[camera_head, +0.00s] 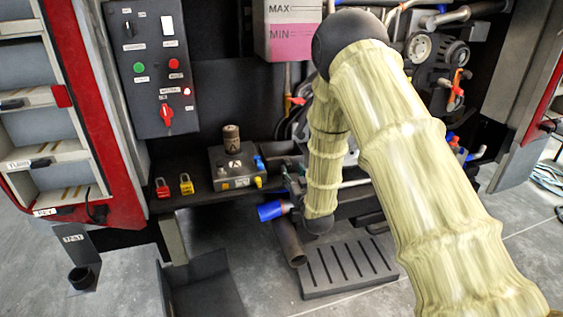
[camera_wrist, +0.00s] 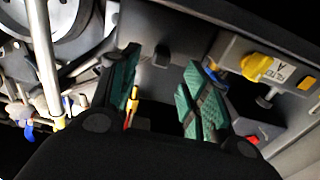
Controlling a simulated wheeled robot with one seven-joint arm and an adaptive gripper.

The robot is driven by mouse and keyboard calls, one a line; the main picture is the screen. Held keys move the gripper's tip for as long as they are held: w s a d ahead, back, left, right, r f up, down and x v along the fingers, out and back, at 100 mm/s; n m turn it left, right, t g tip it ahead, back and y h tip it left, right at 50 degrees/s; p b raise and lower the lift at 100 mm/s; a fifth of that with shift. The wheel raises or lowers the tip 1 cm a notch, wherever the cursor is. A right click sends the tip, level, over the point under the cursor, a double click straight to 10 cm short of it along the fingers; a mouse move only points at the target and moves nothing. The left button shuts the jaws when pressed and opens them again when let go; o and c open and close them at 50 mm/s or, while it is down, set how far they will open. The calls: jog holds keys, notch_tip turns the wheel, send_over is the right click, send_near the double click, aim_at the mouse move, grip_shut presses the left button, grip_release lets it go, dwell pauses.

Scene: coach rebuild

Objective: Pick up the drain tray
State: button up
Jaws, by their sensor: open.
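A grey slotted tray (camera_head: 345,268) lies flat on the floor below the engine bay in the head view and looks like the drain tray. The wrist view does not show the tray.
A grey block with a yellow knob (camera_wrist: 257,67) is close right of my fingers, and a metal rod (camera_wrist: 42,60) and pulley are left. A pipe (camera_head: 290,243) hangs beside the tray. Red and yellow padlocks (camera_head: 186,184) stand on the ledge.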

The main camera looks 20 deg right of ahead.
aim_at(289, 165)
jog(key=shift+w+r+p, duration=0.15)
jog(key=shift+w+p, duration=0.15)
jog(key=shift+w, duration=3)
grip_shut()
